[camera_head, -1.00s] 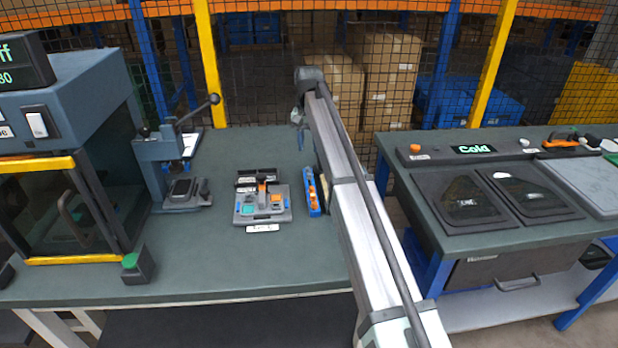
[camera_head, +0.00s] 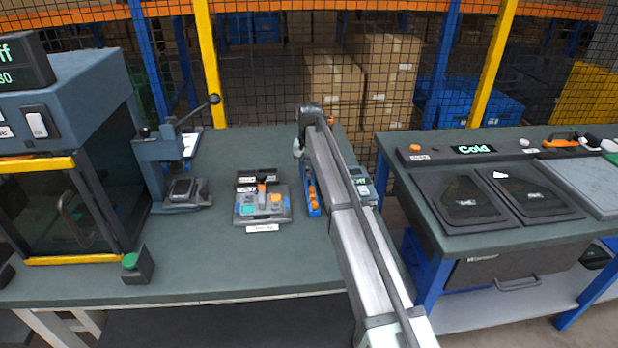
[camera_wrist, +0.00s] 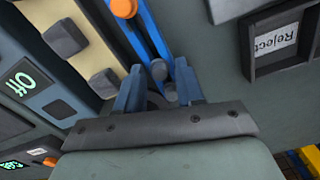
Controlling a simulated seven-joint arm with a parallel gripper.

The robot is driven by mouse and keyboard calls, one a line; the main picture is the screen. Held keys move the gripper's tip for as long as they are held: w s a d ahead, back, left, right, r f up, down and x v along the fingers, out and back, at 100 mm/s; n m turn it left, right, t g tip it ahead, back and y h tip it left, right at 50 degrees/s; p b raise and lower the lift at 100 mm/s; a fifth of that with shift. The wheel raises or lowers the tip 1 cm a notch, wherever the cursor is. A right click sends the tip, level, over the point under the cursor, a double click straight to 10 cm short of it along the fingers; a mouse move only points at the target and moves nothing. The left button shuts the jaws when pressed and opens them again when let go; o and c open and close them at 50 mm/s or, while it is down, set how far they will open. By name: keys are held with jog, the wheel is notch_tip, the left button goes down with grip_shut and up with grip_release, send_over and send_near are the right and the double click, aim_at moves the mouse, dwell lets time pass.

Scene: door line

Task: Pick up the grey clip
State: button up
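A narrow blue holder (camera_head: 313,195) with orange parts lies on the dark green bench, beside my arm. In the wrist view the blue holder (camera_wrist: 181,66) runs up from between my fingers. My gripper (camera_wrist: 158,92) is over the holder's near end, its two blue fingers apart. A small grey rounded piece (camera_wrist: 159,70), possibly the grey clip, shows between the fingertips, with more grey just below it. I cannot tell whether the fingers touch it. In the head view my arm hides the fingers.
A box labelled Reject (camera_wrist: 275,45) lies right of my gripper. A device with an Off display (camera_wrist: 28,82) and a beige panel with grey blocks (camera_wrist: 84,45) are close on the left. A parts tray (camera_head: 244,218) stands left of the holder.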

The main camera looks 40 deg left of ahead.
aim_at(309, 174)
grip_shut()
dwell(0.3)
jog(key=shift+r, duration=0.1)
notch_tip(309, 174, up, 10)
dwell(0.6)
jog(key=shift+c, duration=1.8)
grip_release()
grip_shut()
